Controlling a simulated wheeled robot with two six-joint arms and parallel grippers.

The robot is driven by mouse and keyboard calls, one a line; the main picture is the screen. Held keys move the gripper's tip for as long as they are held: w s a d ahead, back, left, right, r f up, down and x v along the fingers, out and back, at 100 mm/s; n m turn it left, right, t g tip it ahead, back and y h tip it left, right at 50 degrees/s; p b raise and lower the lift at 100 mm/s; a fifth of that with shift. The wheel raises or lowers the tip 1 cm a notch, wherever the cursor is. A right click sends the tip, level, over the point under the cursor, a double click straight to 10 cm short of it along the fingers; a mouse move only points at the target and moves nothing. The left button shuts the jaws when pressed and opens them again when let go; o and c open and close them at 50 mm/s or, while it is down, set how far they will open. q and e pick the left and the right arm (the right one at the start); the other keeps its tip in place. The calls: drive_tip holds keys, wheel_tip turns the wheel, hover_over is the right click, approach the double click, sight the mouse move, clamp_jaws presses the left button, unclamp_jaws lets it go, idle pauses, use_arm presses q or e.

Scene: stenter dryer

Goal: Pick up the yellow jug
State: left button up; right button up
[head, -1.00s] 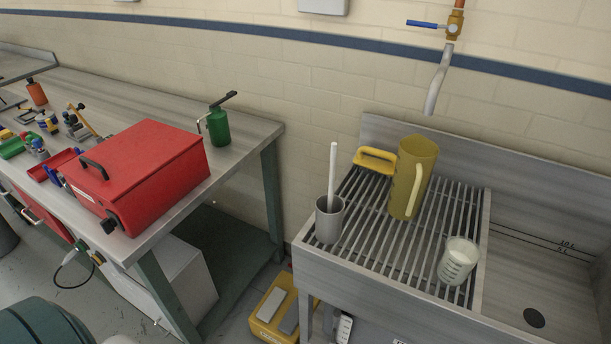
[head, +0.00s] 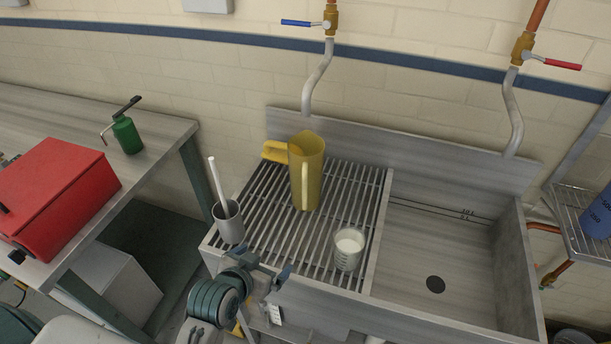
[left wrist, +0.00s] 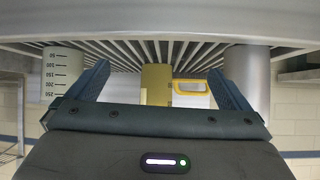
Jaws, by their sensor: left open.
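The yellow jug (head: 306,178) stands upright on the slatted drain rack (head: 262,215) left of the sink basin, its handle toward the front. My left gripper (head: 262,262) is open and empty at the rack's front edge, nearer the camera than the jug and apart from it. In the left wrist view the jug (left wrist: 156,84) shows ahead, between the two open fingers (left wrist: 158,70), and the picture looks upside down. My right gripper is not in view.
A grey cup with a white rod (head: 229,222) stands at the rack's left front. A beaker with white contents (head: 348,248) stands at right front. A yellow-handled item (head: 274,151) lies just behind and left of the jug. The sink basin (head: 440,240) is empty.

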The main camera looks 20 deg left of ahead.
sight(300, 173)
use_arm(q)
drive_tip(key=w+d+r+t, duration=0.1)
drive_tip(key=w+r+t, duration=0.1)
drive_tip(key=w, duration=0.3)
drive_tip(key=w+d+r+t, duration=0.1)
drive_tip(key=w+r+t, duration=0.1)
drive_tip(key=w+r, duration=0.2)
drive_tip(key=w+r+n+t+y+b, duration=0.1)
drive_tip(key=w+r+t, duration=0.2)
drive_tip(key=w, duration=0.4)
drive_tip(key=shift+w+d+r, duration=0.1)
drive_tip(key=shift+d+r, duration=0.2)
drive_tip(key=shift+d, duration=0.1)
drive_tip(key=w+b, duration=0.2)
drive_tip(key=w, duration=0.3)
drive_tip(key=shift+f, duration=0.1)
drive_tip(key=shift+w+b, duration=0.3)
drive_tip(key=shift+w, duration=0.15)
drive_tip(key=shift+s, duration=0.15)
drive_tip(key=c, duration=1.7)
drive_tip(key=shift+r, duration=0.2)
drive_tip(key=shift+c, duration=0.7)
